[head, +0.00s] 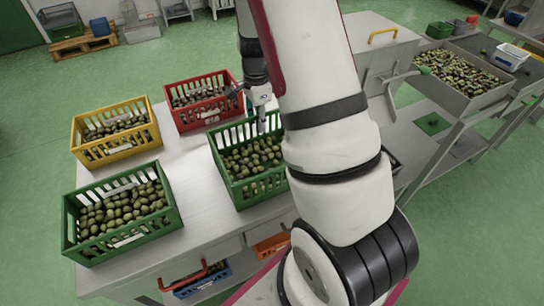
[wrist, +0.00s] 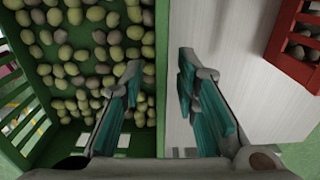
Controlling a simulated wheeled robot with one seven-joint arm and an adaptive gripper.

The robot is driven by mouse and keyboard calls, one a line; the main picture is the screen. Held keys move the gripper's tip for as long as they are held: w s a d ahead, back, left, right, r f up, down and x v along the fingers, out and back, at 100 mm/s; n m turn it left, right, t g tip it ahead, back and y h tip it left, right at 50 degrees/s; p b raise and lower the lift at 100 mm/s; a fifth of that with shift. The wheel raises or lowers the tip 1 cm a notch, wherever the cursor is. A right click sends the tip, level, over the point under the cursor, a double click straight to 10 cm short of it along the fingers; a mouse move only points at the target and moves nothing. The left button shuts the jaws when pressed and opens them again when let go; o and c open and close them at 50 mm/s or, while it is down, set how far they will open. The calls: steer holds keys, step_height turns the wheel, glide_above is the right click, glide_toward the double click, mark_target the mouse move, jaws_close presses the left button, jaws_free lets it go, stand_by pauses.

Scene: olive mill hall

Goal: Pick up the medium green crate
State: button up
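A green crate (head: 216,158) filled with olives stands in the middle of the table, partly hidden by my arm. A second green crate (head: 70,232), also full of olives, stands at the table's front left. The frames do not label either as the medium one. My gripper (head: 254,108) is over the far wall of the middle crate. In the wrist view my gripper (wrist: 161,68) is open, with one finger over the olives and the other outside the green crate's wall (wrist: 160,40). No contact with the wall is clear.
A red crate (head: 210,121) stands close beside the middle crate, and a yellow crate (head: 90,158) stands at the left. The red crate also shows in the wrist view (wrist: 289,62). Bare table (head: 190,170) lies between the crates. A metal machine (head: 375,45) is at right.

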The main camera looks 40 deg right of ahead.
mark_target(258, 142)
steer(key=shift+w+a+f, duration=0.1)
steer(key=shift+a+f, duration=0.05)
steer(key=shift+f, duration=2.2)
jaws_close()
